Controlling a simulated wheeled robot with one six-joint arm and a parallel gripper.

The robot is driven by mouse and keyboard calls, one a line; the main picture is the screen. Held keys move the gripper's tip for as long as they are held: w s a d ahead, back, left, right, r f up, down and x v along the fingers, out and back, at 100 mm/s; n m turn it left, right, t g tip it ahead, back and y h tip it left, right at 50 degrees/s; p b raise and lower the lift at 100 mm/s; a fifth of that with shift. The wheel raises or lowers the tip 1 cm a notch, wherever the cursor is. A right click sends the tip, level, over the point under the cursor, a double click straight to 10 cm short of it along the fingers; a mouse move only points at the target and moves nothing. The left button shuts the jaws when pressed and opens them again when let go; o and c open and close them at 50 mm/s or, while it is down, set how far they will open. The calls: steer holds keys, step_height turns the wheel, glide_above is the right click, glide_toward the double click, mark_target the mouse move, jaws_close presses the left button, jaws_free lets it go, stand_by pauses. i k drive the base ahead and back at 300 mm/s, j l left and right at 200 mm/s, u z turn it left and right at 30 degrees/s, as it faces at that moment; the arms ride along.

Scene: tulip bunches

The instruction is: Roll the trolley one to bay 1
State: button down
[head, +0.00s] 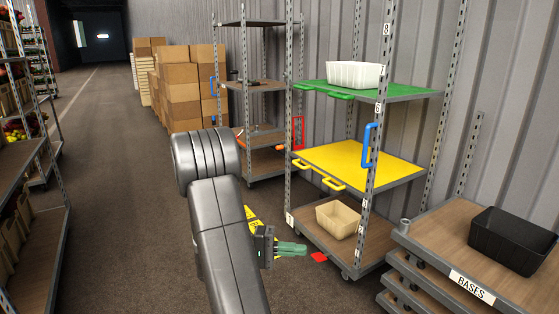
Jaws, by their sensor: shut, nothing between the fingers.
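A tall grey-post trolley (396,170) stands at the right against the corrugated wall. It has a green upper shelf, a yellow middle shelf and a brown bottom shelf. A small white tag (290,219) is low on its left post; its mark is too small to read surely. A blue upright handle (370,145) is on its front right post and a red upright handle (298,132) is by its left post. My gripper (304,248) has green fingers, shut and empty, in front of the trolley's lower left corner. I cannot tell if they touch. No bay number is clearly readable.
Another shelf trolley (252,86) stands behind, beside stacked cardboard boxes (183,90). A low stack marked BASES (472,288) is at right, racks (30,165) at left. The aisle (105,160) is clear.

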mark_target(358, 255)
steer(key=i+u, duration=0.35)
steer(key=i, duration=1.35)
steer(key=i+z, duration=0.1)
steer(key=i, duration=0.5)
steer(key=i+j+z, duration=0.1)
steer(key=i, duration=0.5)
steer(key=i+j, duration=0.2)
steer(key=i, duration=0.4)
steer(key=i+z, duration=0.25)
steer(key=i+j+z, duration=0.2)
steer(key=i, duration=0.2)
